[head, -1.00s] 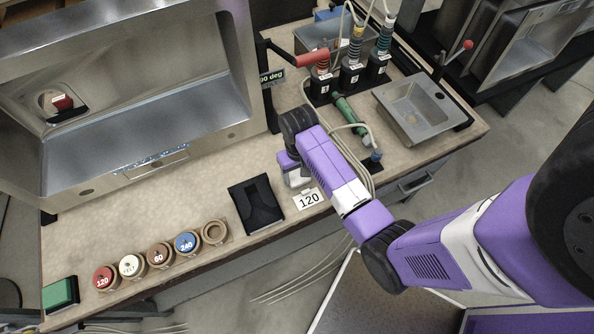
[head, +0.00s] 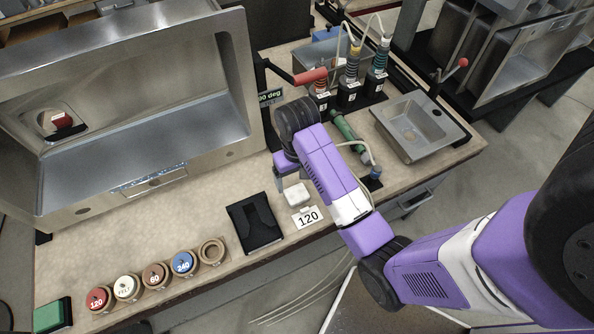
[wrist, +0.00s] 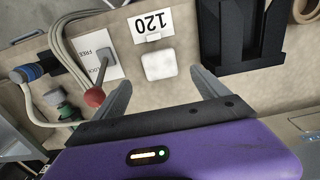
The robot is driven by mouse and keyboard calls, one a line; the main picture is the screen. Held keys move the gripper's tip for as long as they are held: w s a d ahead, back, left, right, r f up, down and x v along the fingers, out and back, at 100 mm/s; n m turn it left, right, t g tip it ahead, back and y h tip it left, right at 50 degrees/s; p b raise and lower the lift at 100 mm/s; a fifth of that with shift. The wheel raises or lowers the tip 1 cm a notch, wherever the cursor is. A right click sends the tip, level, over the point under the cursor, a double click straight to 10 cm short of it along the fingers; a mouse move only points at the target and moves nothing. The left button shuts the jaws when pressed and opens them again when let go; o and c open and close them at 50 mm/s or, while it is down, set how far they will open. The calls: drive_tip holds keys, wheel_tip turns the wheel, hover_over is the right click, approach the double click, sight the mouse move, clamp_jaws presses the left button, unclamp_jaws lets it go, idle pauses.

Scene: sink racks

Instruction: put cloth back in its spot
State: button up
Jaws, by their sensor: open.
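A small white square pad with rounded corners (head: 297,195), which looks like the folded cloth, lies flat on the bench just behind the white "120" card (head: 307,217). The wrist view shows the same pad (wrist: 159,64) beside the card (wrist: 151,24). My gripper (wrist: 161,78) is open, with one finger on each side of the view and the pad between and just beyond the fingertips. Nothing is held.
A black holder (head: 255,222) stands left of the card. Several labelled round discs (head: 127,287) and a green block (head: 52,315) line the front left.

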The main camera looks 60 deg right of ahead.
wheel_tip(320, 180, up, 4)
drive_tip(key=s+a+f+n+t+h, duration=0.2)
drive_tip(key=s+a+f+n+t, duration=0.2)
drive_tip(key=s+a+t, duration=0.4)
drive_tip(key=s+a+r+n+t+y, duration=0.1)
drive_tip(key=s+a+r+t, duration=0.2)
drive_tip(key=r, duration=0.7)
drive_tip(key=s+a+r+n+t+y, duration=0.1)
drive_tip(key=s+a+r+t, duration=0.3)
drive_tip(key=s+a+r, duration=0.3)
wheel_tip(320, 180, up, 4)
drive_tip(key=shift+s+a+r+n+p, duration=0.15)
drive_tip(key=shift+s+a+n+p, duration=0.05)
drive_tip(key=shift+a+n+p, duration=0.2)
wheel_tip(320, 180, down, 8)
drive_tip(key=b, duration=0.7)
drive_tip(key=shift+r+b, duration=0.25)
drive_tip(key=shift+b, duration=0.05)
